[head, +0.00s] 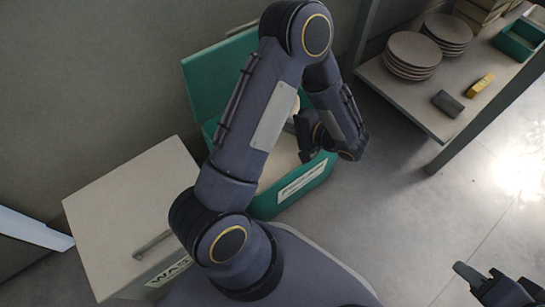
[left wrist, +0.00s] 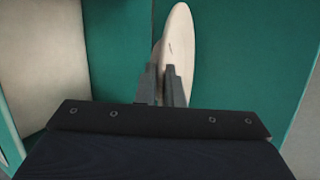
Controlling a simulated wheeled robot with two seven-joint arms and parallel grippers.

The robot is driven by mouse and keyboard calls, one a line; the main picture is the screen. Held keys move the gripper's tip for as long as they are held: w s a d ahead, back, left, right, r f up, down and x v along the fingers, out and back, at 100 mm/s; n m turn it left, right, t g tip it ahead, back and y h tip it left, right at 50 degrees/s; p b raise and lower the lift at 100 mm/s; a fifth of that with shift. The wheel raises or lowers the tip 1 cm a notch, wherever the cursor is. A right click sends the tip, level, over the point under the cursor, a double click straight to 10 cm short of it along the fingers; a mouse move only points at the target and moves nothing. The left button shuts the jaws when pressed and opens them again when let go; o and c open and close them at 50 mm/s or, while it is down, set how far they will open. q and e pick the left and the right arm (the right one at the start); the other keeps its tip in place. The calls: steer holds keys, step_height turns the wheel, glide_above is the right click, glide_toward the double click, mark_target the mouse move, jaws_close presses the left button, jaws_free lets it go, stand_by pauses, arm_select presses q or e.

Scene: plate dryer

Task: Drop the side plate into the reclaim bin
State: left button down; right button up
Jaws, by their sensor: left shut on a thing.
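The side plate (left wrist: 181,42) is pale and round, seen nearly edge-on in the left wrist view. My left gripper (left wrist: 161,72) is shut on its rim. Green walls fill the view behind the plate. In the head view the green reclaim bin (head: 290,196) stands open below my left arm, with a white label on its front and a pale inside. My left gripper (head: 304,138) is over the bin there, partly hidden by my own arm, so the plate is hard to make out. My right gripper (head: 481,276) is open and empty at the bottom right.
A pale cabinet with a handle and a partly hidden label (head: 133,215) stands left of the bin. At the upper right a table (head: 405,98) holds stacked plates (head: 411,54), a dark block (head: 447,103), a yellow block (head: 480,85) and a green tray (head: 519,40). Floor right of the bin is clear.

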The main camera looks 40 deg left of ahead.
arm_select(q)
step_height(320, 180, down, 6)
steer(key=b, duration=0.3)
steer(key=shift+r, duration=0.1)
steer(key=c, duration=1.5)
jaws_free()
steer(key=p+v, duration=0.2)
steer(key=v, duration=0.5)
steer(key=shift+d+r, duration=0.15)
steer(key=shift+d, duration=0.25)
steer(key=shift+a, duration=0.1)
